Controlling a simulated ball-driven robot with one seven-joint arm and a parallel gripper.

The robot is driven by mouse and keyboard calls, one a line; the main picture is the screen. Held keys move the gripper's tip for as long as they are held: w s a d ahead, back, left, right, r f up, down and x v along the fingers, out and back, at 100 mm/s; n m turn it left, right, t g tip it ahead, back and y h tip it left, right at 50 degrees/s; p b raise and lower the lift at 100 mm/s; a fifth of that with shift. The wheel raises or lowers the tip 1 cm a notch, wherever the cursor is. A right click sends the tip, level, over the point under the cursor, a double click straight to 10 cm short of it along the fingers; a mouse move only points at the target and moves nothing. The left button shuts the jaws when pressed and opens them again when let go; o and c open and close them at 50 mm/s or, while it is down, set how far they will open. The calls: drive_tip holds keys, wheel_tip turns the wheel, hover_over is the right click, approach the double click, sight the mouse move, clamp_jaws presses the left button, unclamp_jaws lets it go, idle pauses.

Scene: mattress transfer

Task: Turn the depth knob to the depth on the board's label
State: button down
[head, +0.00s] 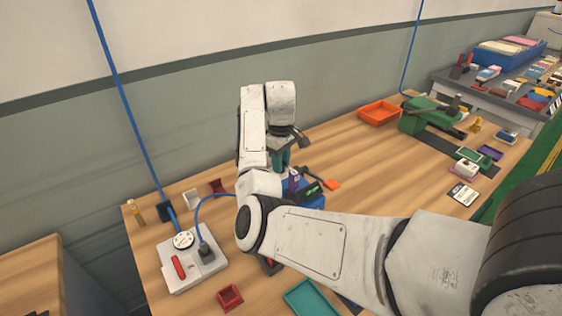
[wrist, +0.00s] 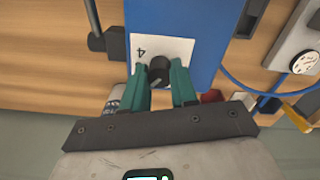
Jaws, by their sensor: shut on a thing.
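A dark round knob (wrist: 159,71) sits on a white dial plate (wrist: 178,47) in the wrist view. The plate is fixed to a blue machine (wrist: 205,25), which also shows in the head view (head: 313,201), partly behind my arm. A figure that looks like an upside-down 4 is printed left of the knob; other marks are hidden. My gripper (wrist: 161,75) has its teal fingers either side of the knob, shut on it. In the head view my gripper (head: 281,160) is above the blue machine. I cannot read the knob's pointer or find a legible board label.
A grey power box (head: 195,262) with a red switch and blue cable stands at left. A red tray (head: 230,297) and teal tray (head: 312,298) are at the front. A green machine (head: 430,116) and orange tray (head: 380,112) stand at the back right.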

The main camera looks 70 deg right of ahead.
drive_tip(key=shift+r+m+p, duration=0.1)
drive_tip(key=shift+m+p, duration=0.2)
drive_tip(key=shift+p, duration=0.05)
drive_tip(key=m+p, duration=0.2)
drive_tip(key=shift+m, duration=0.3)
drive_tip(key=shift+m+p, duration=1.2)
drive_tip(key=shift+m, duration=1.1)
drive_tip(key=c, duration=0.9)
unclamp_jaws()
wheel_tip(320, 180, up, 11)
drive_tip(key=shift+f+p, duration=0.2)
drive_tip(key=shift+p, duration=0.1)
